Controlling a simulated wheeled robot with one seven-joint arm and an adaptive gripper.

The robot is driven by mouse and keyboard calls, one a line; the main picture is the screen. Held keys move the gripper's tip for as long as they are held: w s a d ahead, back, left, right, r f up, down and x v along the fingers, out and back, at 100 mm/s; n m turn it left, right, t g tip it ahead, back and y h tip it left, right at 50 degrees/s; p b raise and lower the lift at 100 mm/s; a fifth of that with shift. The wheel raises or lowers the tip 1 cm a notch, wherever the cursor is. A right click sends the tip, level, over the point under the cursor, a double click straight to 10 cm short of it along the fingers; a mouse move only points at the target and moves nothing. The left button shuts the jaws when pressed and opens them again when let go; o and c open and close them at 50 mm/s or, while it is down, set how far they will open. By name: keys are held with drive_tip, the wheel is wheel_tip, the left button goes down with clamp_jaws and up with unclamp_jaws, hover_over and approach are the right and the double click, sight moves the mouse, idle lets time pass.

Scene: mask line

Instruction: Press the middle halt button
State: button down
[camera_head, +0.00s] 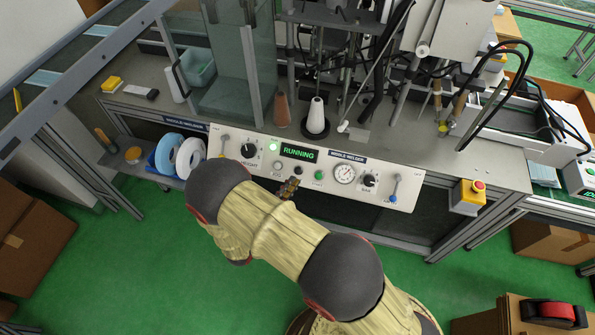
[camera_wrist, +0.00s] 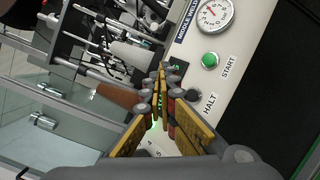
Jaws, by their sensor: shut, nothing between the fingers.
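The middle welder's control panel (camera_head: 300,148) is white, with a lit display (camera_head: 299,153) reading RUNNING. The dark halt button (camera_wrist: 193,96) sits beside its HALT label in the wrist view, just right of my fingers. In the head view it is a small dark spot (camera_head: 298,171) under the display. The green start button (camera_wrist: 209,60) is beside it and also shows in the head view (camera_head: 319,174). My gripper (camera_head: 293,182) is shut and empty in front of the panel, close to the halt button. In the wrist view its fingertips (camera_wrist: 163,72) overlap the display area. I cannot tell whether they touch anything.
The panel also has a round gauge (camera_head: 345,173), a left black knob (camera_head: 248,150), a right black knob (camera_head: 370,181) and levers. A yellow box with a red button (camera_head: 469,195) is to the right. Tape rolls (camera_head: 188,157) sit at left. The green floor in front is open.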

sight(298, 171)
drive_tip(key=w+d+f+b, duration=0.2)
drive_tip(key=w+f+b, duration=0.2)
drive_tip(key=w+f, duration=0.1)
drive_tip(key=shift+w+d+f, duration=0.15)
drive_tip(key=shift+w+f, duration=0.2)
drive_tip(key=shift+w, duration=0.3)
idle(1.3)
drive_tip(key=shift+w+d+f+b, duration=0.15)
drive_tip(key=shift+w+f+b, duration=0.15)
drive_tip(key=shift+b, duration=0.2)
drive_tip(key=shift+w+d+f+b, duration=0.1)
drive_tip(key=shift+w+f+b, duration=0.2)
drive_tip(key=shift+b, duration=0.1)
idle(0.5)
drive_tip(key=shift+s+r, duration=0.1)
drive_tip(key=shift+r, duration=0.1)
drive_tip(key=shift+s+a+r+p, duration=0.25)
drive_tip(key=shift+s+r+p, duration=0.15)
drive_tip(key=shift+s, duration=0.1)
idle(0.4)
